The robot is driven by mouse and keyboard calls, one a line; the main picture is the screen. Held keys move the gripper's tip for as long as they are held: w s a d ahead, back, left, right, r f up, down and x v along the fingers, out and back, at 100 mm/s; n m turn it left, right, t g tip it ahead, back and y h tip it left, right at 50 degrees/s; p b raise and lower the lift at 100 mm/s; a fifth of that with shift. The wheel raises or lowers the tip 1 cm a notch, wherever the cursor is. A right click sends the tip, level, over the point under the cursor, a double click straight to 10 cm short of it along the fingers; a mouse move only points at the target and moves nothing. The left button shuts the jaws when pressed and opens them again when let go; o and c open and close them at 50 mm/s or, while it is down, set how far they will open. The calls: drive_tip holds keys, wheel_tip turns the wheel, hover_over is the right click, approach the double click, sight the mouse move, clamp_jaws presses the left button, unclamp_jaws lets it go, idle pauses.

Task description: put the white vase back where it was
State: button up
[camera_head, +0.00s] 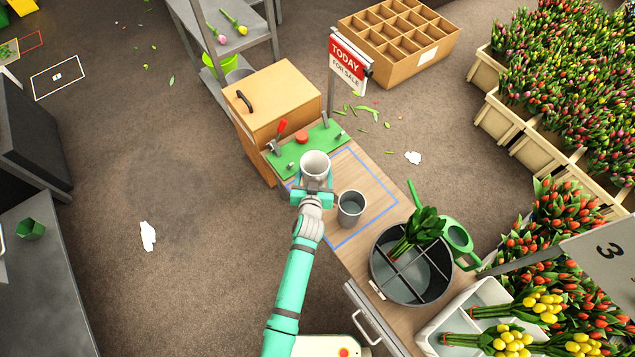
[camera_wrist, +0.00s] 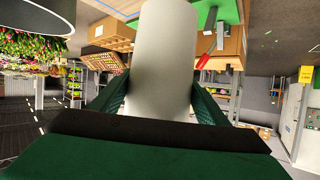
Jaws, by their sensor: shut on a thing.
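The white vase (camera_head: 315,163) is in my gripper (camera_head: 313,188), above the far left part of the wooden table by the green board. In the wrist view the vase (camera_wrist: 163,62) stands between the two green fingers (camera_wrist: 160,105), which press on its sides. Its lower part is hidden by the gripper in the head view. A blue outline (camera_head: 378,179) marks a rectangle on the table. A grey metal cup (camera_head: 350,209) stands inside this outline, to the right of my gripper.
A green board (camera_head: 293,160) with a red-handled lever and a red button lies at the table's far end. A round divided bucket (camera_head: 411,262) with green leaves and a green watering can (camera_head: 458,240) stand to the right. A wooden cabinet (camera_head: 272,101) stands behind the board.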

sight(316, 164)
drive_tip(key=shift+h, duration=0.4)
drive_tip(key=x, duration=0.2)
drive_tip(key=r+x, duration=0.1)
drive_tip(key=x, duration=0.2)
drive_tip(key=shift+w+f, duration=0.15)
drive_tip(key=shift+w, duration=0.35)
wheel_tip(316, 164, down, 10)
drive_tip(key=w, duration=0.1)
drive_tip(key=shift+w+d, duration=0.25)
drive_tip(key=shift+w, duration=0.15)
drive_tip(key=shift+f, duration=0.1)
drive_tip(key=o, duration=1.7)
drive_tip(key=shift+f, duration=0.1)
drive_tip(key=shift+o, duration=0.2)
